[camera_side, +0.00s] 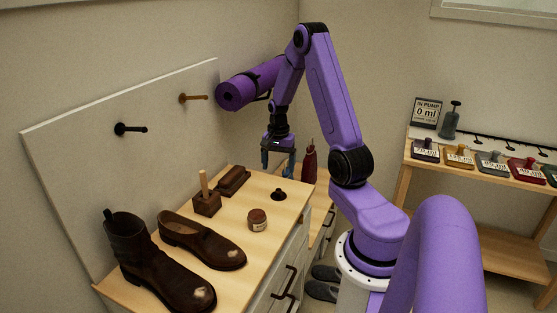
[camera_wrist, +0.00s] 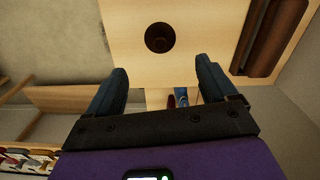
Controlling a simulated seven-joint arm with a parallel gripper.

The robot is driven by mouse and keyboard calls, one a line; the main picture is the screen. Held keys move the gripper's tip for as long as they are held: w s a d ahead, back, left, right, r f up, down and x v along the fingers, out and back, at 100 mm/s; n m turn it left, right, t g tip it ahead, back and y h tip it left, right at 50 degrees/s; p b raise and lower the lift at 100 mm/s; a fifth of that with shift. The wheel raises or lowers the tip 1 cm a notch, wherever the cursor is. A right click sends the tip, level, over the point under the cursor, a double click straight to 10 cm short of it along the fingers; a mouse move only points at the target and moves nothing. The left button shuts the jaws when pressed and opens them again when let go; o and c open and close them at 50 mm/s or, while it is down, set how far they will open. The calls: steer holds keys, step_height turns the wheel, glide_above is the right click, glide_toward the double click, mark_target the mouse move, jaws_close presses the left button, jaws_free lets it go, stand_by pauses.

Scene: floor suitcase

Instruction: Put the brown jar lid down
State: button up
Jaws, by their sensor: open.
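A small dark brown round piece with a raised middle (camera_side: 278,194) lies on the wooden cabinet top; I take it for the jar lid, though I cannot be sure. In the wrist view the same round piece (camera_wrist: 160,37) lies beyond the fingertips, apart from them. A small jar (camera_side: 257,221) with a pale label stands nearby; its top looks brown, and I cannot tell whether that is a lid or its contents. My gripper (camera_side: 278,165) is open and empty above the cabinet's far end, fingers pointing down. It also shows in the wrist view (camera_wrist: 162,70).
A pegboard (camera_side: 110,165) rises behind. A red bottle (camera_side: 309,160) stands close beside my gripper.

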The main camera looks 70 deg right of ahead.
steer(key=a+r+n, duration=0.5)
steer(key=a+n, duration=0.2)
steer(key=a, duration=0.5)
steer(key=a+r+n, duration=0.4)
steer(key=a+n, duration=0.2)
steer(key=a, duration=0.7)
steer(key=s+a+r+n, duration=0.2)
steer(key=s+a+n, duration=0.3)
steer(key=s+n, duration=0.3)
steer(key=s+a+r+n, duration=0.2)
steer(key=s+a+n, duration=0.4)
steer(key=s, duration=0.5)
steer(key=shift+r+n, duration=0.15)
steer(key=shift+n, duration=0.75)
